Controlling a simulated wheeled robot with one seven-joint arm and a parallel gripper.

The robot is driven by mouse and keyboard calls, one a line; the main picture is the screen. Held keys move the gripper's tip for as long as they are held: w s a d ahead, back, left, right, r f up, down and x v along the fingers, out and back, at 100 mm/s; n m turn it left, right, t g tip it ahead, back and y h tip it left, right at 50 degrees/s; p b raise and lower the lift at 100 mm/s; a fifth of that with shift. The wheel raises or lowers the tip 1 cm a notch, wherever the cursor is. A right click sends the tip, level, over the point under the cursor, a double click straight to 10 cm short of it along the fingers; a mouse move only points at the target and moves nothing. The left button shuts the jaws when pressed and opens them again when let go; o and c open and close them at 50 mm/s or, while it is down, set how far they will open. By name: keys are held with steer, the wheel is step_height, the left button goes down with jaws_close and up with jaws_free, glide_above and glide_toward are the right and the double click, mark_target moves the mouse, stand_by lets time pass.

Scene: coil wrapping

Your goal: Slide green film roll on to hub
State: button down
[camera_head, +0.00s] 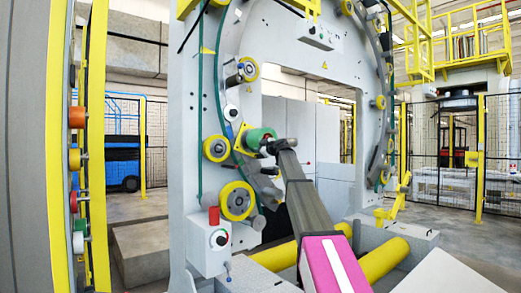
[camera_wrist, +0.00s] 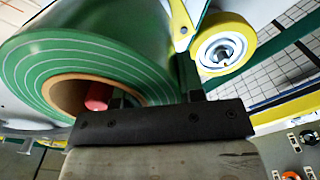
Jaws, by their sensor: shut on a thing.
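The green film roll (camera_head: 257,137) is at the ring machine's left side in the head view. It fills the upper left of the wrist view (camera_wrist: 95,45), its brown cardboard core (camera_wrist: 50,93) facing the camera. My gripper (camera_head: 270,146) is shut on the roll's wall. In the wrist view my gripper (camera_wrist: 155,92) has one finger at the core opening and the other by the outer green surface. A red cylindrical part (camera_wrist: 98,97), perhaps the hub, shows inside the core. How far the roll sits around it is hidden.
A yellow-rimmed roller (camera_wrist: 225,43) is close right of the roll. More yellow rollers (camera_head: 237,200) line the ring frame (camera_head: 185,110). A red-topped control box (camera_head: 210,243) stands below. Coloured rolls (camera_head: 77,118) hang on a rack at far left.

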steer(key=shift+w+a+r, duration=0.1)
steer(key=shift+w+a, duration=0.3)
steer(key=shift+w, duration=0.2)
steer(key=c, duration=0.7)
jaws_free()
steer(key=shift+o, duration=0.2)
steer(key=shift+r, duration=0.1)
steer(key=shift+w+r, duration=0.1)
steer(key=shift+w, duration=0.05)
steer(key=shift+d, duration=0.15)
steer(key=shift+c, duration=0.3)
steer(key=shift+o, duration=0.3)
steer(key=shift+s+d, duration=0.25)
steer(key=shift+s, duration=0.25)
steer(key=v, duration=1)
steer(key=shift+a+f, duration=0.15)
steer(key=shift+f, duration=0.15)
steer(key=shift+c, duration=0.3)
